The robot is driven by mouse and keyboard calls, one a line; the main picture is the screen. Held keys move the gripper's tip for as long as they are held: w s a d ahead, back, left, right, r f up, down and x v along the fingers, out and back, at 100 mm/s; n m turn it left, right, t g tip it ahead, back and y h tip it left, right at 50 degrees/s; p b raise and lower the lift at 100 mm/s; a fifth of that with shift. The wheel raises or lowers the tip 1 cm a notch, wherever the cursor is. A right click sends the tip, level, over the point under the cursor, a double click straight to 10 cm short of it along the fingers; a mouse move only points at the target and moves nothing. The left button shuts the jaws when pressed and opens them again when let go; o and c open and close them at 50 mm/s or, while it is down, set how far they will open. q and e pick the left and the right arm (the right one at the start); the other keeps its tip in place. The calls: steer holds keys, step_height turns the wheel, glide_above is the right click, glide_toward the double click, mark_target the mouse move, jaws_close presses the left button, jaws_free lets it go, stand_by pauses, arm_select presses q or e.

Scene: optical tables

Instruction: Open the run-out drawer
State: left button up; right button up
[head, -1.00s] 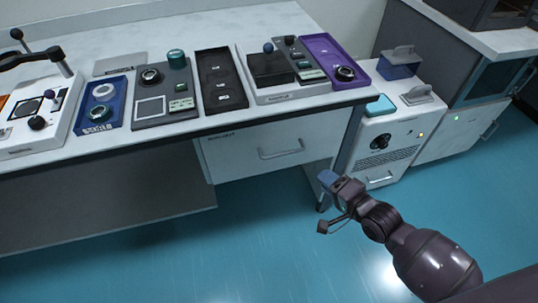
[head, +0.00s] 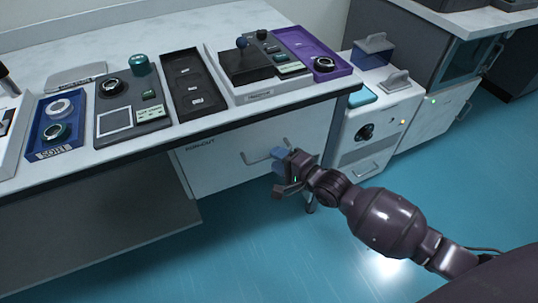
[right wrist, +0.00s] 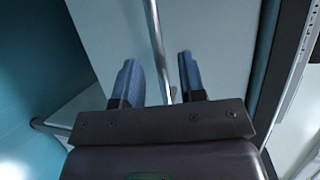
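The run-out drawer (head: 215,160) is a white front under the table, labelled RUN-OUT, and looks shut. Its metal bar handle (head: 255,157) is partly hidden behind my right gripper (head: 281,160). My right gripper is at the right end of the handle in the head view. In the right wrist view the two blue fingers (right wrist: 160,80) are spread apart, with the handle bar (right wrist: 155,30) running in line with the gap between them. No clear contact shows, and I cannot tell how deep the bar lies between the fingers. My left gripper is out of view.
The table (head: 110,60) above carries a blue tray (head: 37,137), a black tray (head: 170,62), a purple tray (head: 335,69) and several devices. A white cabinet unit (head: 385,110) stands right of the drawer. The blue floor (head: 250,250) in front is clear.

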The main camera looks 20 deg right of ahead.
steer(key=shift+b+x, duration=0.3)
steer(key=shift+x, duration=1.25)
jaws_close()
